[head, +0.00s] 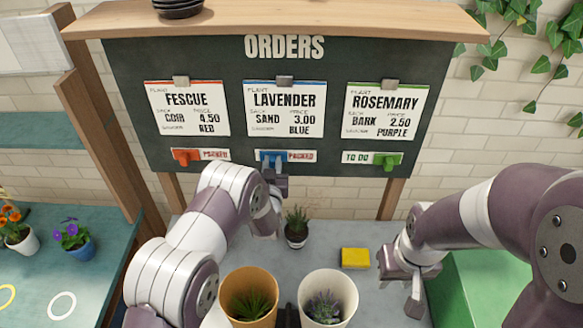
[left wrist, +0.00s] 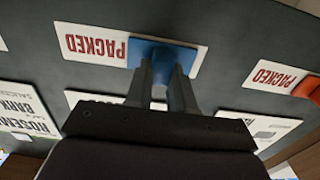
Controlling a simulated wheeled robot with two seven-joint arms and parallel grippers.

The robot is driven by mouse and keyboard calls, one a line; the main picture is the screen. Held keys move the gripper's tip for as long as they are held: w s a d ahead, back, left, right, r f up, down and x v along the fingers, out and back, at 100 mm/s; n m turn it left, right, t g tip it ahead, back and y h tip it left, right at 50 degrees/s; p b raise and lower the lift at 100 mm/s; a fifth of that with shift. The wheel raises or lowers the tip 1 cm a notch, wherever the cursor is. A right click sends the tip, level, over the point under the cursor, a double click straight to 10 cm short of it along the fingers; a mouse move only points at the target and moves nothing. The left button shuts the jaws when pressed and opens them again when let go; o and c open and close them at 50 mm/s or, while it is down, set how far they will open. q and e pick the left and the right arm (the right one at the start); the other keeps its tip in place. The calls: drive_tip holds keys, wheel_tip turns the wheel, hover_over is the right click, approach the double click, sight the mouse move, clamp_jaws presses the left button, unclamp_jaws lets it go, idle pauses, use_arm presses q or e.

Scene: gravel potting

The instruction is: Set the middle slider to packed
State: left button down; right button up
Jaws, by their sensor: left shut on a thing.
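The middle slider (head: 266,155) is a blue knob under the LAVENDER card (head: 284,108). It sits at the left of its track, and the red word PACKED (head: 302,156) shows to its right. My left gripper (head: 274,170) is shut on this knob. The left wrist view shows the gripper's two dark fingers (left wrist: 163,85) against the blue slider (left wrist: 172,55), with PACKED readable beside it. My right gripper (head: 408,292) hangs empty over the table at the right, away from the board; its finger gap is unclear.
The orange slider (head: 184,157) also shows PACKED; the green slider (head: 387,160) shows TO DO. Below the board stand a small dark potted plant (head: 297,235), a yellow block (head: 355,258), an orange pot (head: 233,280) and a white pot (head: 343,285).

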use_arm(q)
drive_tip(key=shift+w+a+r, duration=0.1)
drive_tip(key=shift+a+r, duration=0.1)
drive_tip(key=shift+a, duration=0.2)
drive_tip(key=c, duration=1)
unclamp_jaws()
drive_tip(key=shift+a, duration=0.2)
drive_tip(key=shift+o, duration=0.2)
drive_tip(key=shift+a, duration=0.1)
drive_tip(key=shift+f, duration=0.1)
drive_tip(key=s+b, duration=0.4)
drive_tip(key=s, duration=0.8)
drive_tip(key=shift+s+b, duration=0.35)
drive_tip(key=shift+b, duration=0.05)
